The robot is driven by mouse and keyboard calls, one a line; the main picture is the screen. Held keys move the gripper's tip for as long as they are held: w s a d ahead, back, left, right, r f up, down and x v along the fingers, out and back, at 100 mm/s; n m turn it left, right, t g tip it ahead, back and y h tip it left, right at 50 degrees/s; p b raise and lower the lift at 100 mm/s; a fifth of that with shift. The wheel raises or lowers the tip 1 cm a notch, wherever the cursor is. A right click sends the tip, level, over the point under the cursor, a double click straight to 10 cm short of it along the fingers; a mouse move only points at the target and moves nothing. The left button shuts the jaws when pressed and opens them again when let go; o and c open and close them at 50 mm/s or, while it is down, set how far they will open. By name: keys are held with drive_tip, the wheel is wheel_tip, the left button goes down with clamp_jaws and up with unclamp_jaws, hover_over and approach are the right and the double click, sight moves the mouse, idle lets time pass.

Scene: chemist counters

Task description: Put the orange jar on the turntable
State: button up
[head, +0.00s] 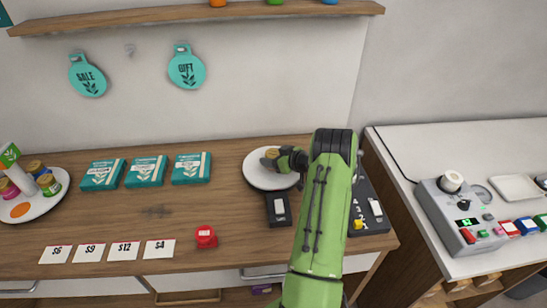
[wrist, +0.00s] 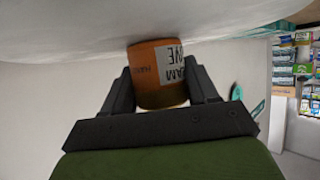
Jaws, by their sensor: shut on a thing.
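The orange jar (wrist: 155,75) is between the two fingers of my gripper (wrist: 163,88), its label upside down in the wrist view. My gripper (head: 283,158) is shut on it. In the head view the jar's gold-brown lid (head: 271,153) shows over a round white plate (head: 262,180); its base is at or just above the plate, and I cannot tell whether they touch. A round white tray, apparently the turntable (head: 45,206), is at the far left. It bears several jars, a white tube and a flat orange disc (head: 20,210).
Three teal boxes (head: 147,171) stand between tray and plate. Price cards (head: 90,253) and a red button (head: 206,237) lie along the front. The middle wood is clear.

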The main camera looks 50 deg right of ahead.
drive_tip(key=shift+r, duration=0.1)
drive_tip(key=o, duration=1.1)
